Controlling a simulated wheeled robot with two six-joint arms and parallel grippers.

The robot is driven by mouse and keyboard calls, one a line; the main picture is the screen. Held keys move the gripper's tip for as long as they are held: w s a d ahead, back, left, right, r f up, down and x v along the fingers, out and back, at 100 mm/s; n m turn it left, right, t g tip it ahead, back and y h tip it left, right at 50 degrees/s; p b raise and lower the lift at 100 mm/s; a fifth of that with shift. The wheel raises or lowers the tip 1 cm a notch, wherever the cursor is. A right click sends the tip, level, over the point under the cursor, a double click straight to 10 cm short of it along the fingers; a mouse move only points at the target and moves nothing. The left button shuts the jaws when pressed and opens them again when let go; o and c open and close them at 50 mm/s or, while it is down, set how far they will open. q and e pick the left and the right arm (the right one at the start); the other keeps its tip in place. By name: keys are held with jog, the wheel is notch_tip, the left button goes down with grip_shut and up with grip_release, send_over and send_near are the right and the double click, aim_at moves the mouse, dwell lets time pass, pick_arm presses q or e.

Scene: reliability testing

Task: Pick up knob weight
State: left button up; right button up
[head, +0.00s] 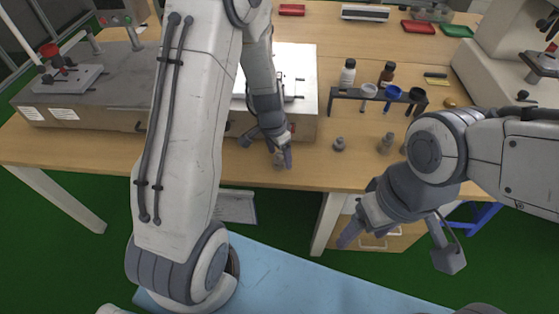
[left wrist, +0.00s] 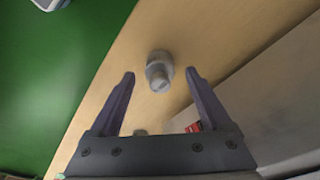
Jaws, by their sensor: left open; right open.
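A small grey metal knob weight (left wrist: 159,70) stands on the wooden table, just ahead of and between my left fingertips in the left wrist view. In the head view a grey weight (head: 279,161) shows beside the left finger, partly hidden by it. My left gripper (head: 270,152) is open and low over the table's front edge; its open fingers also show in the left wrist view (left wrist: 160,76), apart from the weight. Two more grey weights (head: 339,144) (head: 386,143) stand to the right. My right gripper (head: 400,247) is open and empty, in front of the table edge.
A rack (head: 376,99) with coloured cups stands behind the weights, with two bottles (head: 347,74) (head: 387,74) behind it. A metal-topped device (head: 304,118) stands close behind my left gripper. Red (head: 418,27) and green (head: 456,30) trays lie at the back right.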

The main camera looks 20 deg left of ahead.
aim_at(283, 162)
pick_arm(q)
grip_shut()
jog(key=shift+r, duration=0.1)
jog(key=shift+w+r, duration=0.1)
jog(key=shift+r, duration=0.45)
jog(key=r, duration=0.1)
jog(key=d+r, duration=0.1)
jog(key=r, duration=0.1)
jog(key=shift+s+d+r+p, duration=0.15)
jog(key=shift+s+r+p, duration=0.2)
jog(key=shift+r, duration=0.05)
jog(key=s+d+r, duration=0.5)
jog(key=d+r, duration=0.1)
jog(key=d, duration=0.3)
jog(key=shift+s+f, duration=0.1)
